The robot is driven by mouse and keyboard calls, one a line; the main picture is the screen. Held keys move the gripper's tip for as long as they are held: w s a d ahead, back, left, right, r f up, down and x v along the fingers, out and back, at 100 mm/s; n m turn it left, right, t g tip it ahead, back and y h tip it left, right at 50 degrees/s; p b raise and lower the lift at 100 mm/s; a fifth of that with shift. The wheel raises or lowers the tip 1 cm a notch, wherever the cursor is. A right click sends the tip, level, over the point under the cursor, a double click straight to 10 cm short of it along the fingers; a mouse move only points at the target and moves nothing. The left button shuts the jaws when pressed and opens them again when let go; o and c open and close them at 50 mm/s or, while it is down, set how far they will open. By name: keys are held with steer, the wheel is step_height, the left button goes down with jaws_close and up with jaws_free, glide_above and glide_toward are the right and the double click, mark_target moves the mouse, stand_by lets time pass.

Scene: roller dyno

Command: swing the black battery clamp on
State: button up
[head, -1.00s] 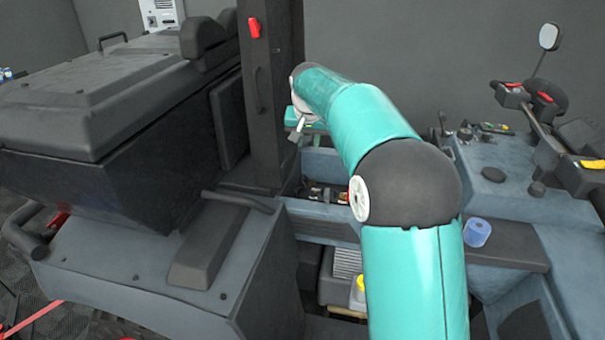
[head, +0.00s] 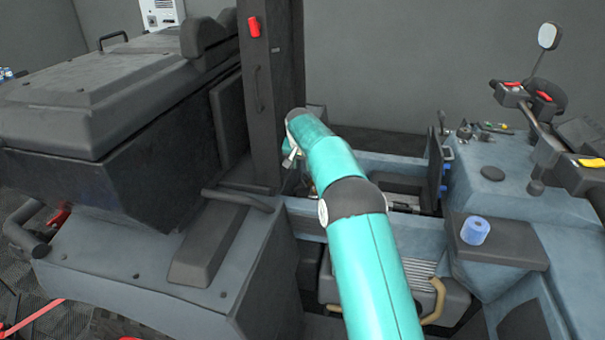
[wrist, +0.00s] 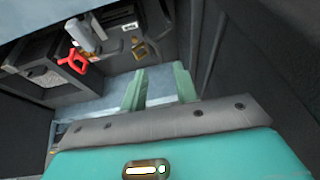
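My gripper (wrist: 160,84) shows in the wrist view as two green fingers standing apart, with nothing between them. A pale blue surface lies beyond the fingers. In the head view the arm's end is over the open bay beside the dark upright post, and its fingertips cannot be made out. I cannot pick out the black battery clamp with certainty in either view. A red handle-like part (wrist: 73,63) is at the upper left, next to a grey cylinder (wrist: 84,36).
The dark post (head: 262,110) stands close to my arm's end. A large black covered housing (head: 90,110) is at left. Bay walls surround the arm's end.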

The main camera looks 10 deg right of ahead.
mark_target(303, 176)
steer(key=x, duration=0.5)
steer(key=shift+w+d+f, duration=0.1)
steer(key=shift+w+f, duration=0.05)
steer(key=shift+f, duration=0.15)
jaws_close()
